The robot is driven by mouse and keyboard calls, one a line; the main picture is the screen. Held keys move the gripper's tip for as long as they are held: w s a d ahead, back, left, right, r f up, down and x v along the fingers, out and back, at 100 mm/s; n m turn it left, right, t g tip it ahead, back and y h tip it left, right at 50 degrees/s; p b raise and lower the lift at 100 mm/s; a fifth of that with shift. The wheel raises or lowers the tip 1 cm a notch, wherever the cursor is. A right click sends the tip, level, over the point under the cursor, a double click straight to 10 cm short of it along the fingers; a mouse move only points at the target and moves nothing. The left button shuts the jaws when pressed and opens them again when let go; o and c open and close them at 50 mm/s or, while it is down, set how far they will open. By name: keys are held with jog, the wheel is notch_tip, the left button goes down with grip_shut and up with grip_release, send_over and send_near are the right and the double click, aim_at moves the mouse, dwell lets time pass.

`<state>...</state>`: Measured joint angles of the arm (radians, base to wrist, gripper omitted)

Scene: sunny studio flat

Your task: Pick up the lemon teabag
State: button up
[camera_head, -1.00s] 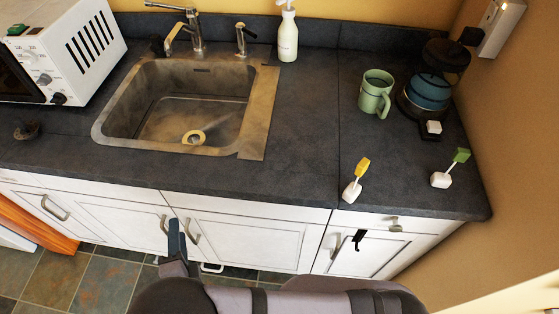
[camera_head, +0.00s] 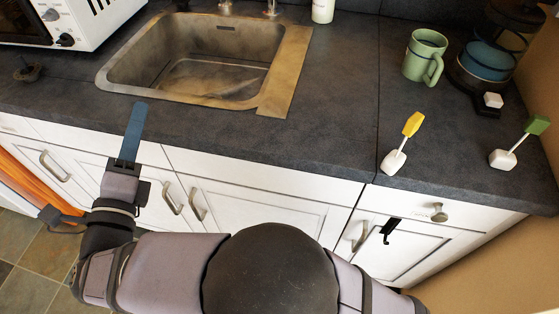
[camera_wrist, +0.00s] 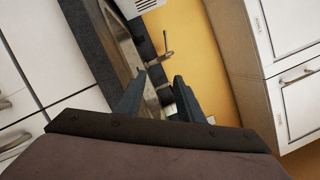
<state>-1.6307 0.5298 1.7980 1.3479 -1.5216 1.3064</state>
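The lemon teabag, a white bag (camera_head: 393,162) with a yellow tag (camera_head: 413,124) leaning up from it, sits near the counter's front edge, right of centre in the head view. My gripper (camera_head: 139,108) is far to its left, in front of the counter edge below the sink. The wrist view shows its two blue-grey fingers (camera_wrist: 161,78) apart with nothing held between them. The teabag does not show in the wrist view.
A second teabag with a green tag (camera_head: 537,125) lies to the right. Behind are a green mug (camera_head: 423,58) and a dark kettle-like appliance with a blue band (camera_head: 487,60). The sink (camera_head: 200,68) is at left centre. Counter between sink and lemon teabag is clear.

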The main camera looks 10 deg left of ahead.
aim_at(409, 132)
jog(key=w+d+r+m+h+b, duration=0.2)
jog(key=d+r+m+h+b, duration=0.15)
jog(key=d+b, duration=0.3)
jog(key=w+d+r+m+t+h+b, duration=0.1)
jog(key=w+d+r+m+h+b, duration=0.15)
jog(key=d+m+b, duration=0.35)
jog(key=w+d+r+m+h+b, duration=0.1)
jog(key=d+r+m+h+b, duration=0.3)
jog(key=d+b, duration=0.3)
jog(key=d+f+m+g+h+b, duration=0.1)
jog(key=d+b, duration=0.3)
jog(key=d, duration=0.4)
jog(key=s+d+m+g+h+b, duration=0.1)
jog(key=d+m+h+b, duration=0.2)
jog(key=d, duration=0.5)
jog(key=s+d+f+m+g+h+b, duration=0.1)
jog(key=d+m+b, duration=0.3)
jog(key=d, duration=0.4)
jog(key=shift+s+d+f+g+h+b, duration=0.15)
jog(key=shift+d+f+g+h+b, duration=0.2)
jog(key=shift+g+b, duration=0.3)
jog(key=f, duration=0.1)
jog(key=f+y, duration=0.1)
jog(key=shift+a+f+g+b, duration=0.25)
jog(key=shift+a+f+b, duration=0.1)
jog(key=shift+a+f, duration=0.05)
jog(key=shift+x, duration=1.15)
jog(key=shift+r+b+x, duration=0.2)
jog(key=shift+b+x, duration=0.5)
jog(key=shift+x, duration=1.9)
